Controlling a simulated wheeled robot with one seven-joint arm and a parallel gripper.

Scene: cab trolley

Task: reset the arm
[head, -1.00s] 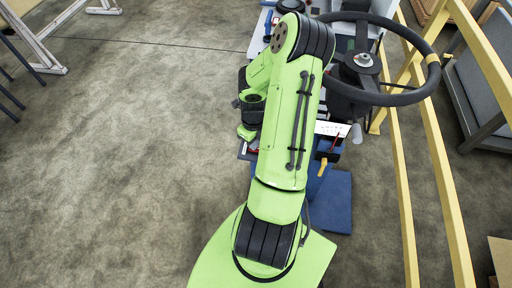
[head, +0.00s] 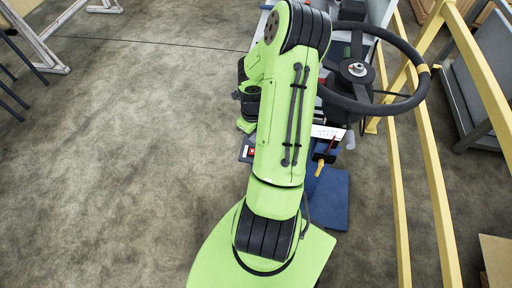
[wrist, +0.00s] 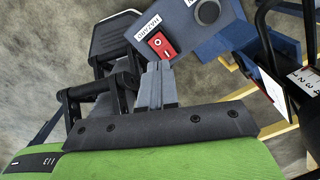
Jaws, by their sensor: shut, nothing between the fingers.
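My arm (head: 283,120) is green and stretches from my base up the middle of the head view. It hides part of the cab trolley, and my gripper is mostly hidden behind it there. In the wrist view my gripper (wrist: 157,85) shows as two grey fingers pressed together, with nothing between them. The fingers point at a blue-grey box with a red HAZARD rocker switch (wrist: 160,45). The tips appear just below the switch; I cannot tell whether they touch. The switch also shows small and red in the head view (head: 251,151), left of my arm.
A black steering wheel (head: 418,92) stands right of my arm. Yellow rails (head: 432,150) run along the right. A white card (head: 328,132), a yellow lever (head: 320,168) and a blue panel (head: 330,198) lie close to the arm. The concrete floor (head: 120,170) at left is open.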

